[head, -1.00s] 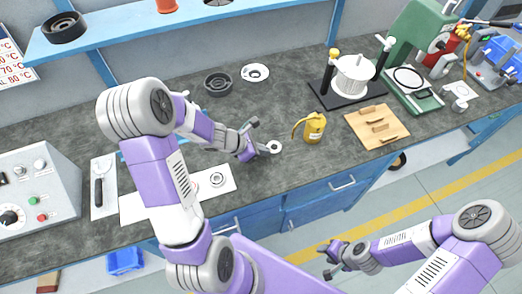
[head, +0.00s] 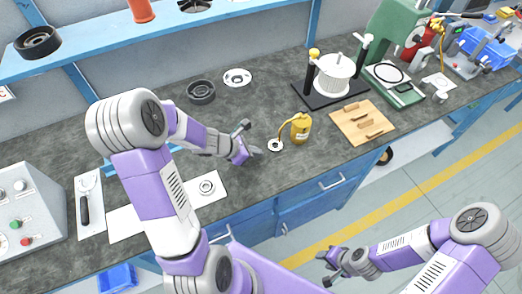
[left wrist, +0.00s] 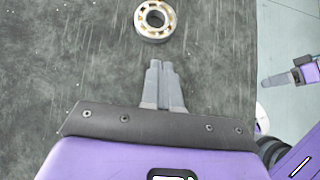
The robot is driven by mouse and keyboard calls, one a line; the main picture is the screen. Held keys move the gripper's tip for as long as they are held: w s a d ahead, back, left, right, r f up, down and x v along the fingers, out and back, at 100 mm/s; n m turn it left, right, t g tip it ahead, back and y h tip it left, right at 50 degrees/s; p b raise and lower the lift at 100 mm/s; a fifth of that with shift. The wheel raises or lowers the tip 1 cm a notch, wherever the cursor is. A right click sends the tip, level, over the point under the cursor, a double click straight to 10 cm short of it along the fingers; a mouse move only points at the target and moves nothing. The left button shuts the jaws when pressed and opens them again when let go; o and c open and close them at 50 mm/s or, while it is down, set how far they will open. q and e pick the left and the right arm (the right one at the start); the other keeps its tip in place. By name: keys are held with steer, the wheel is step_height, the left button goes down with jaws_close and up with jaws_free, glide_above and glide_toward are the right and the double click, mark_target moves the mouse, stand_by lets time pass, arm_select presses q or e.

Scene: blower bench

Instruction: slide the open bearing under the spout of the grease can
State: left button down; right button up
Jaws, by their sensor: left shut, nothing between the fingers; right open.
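The open bearing (head: 270,146), a pale ring, lies flat on the bench. In the left wrist view it shows cream balls between its rings (left wrist: 143,22). The yellow grease can (head: 301,128) stands upright just right of it, and its thin spout curves left and down to end over or beside the bearing; I cannot tell if it is centred. My left gripper (head: 259,153) is shut and empty, low over the bench left of the bearing. Its fingertips (left wrist: 161,62) point at the bearing with a small gap. My right gripper (head: 326,260) is open, away from the bench front.
A wooden board (head: 362,121) with small blocks lies right of the can. A black-based stand with a white drum (head: 334,76) is behind it. A dark ring (head: 201,97) and a white disc (head: 237,78) lie farther back. Another bearing (head: 206,193) lies on a white sheet at left.

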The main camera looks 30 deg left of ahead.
arm_select(q)
steer(key=p+v, duration=0.4)
steer(key=v, duration=0.6)
steer(key=shift+s+a, duration=0.25)
steer(key=shift+s, duration=0.15)
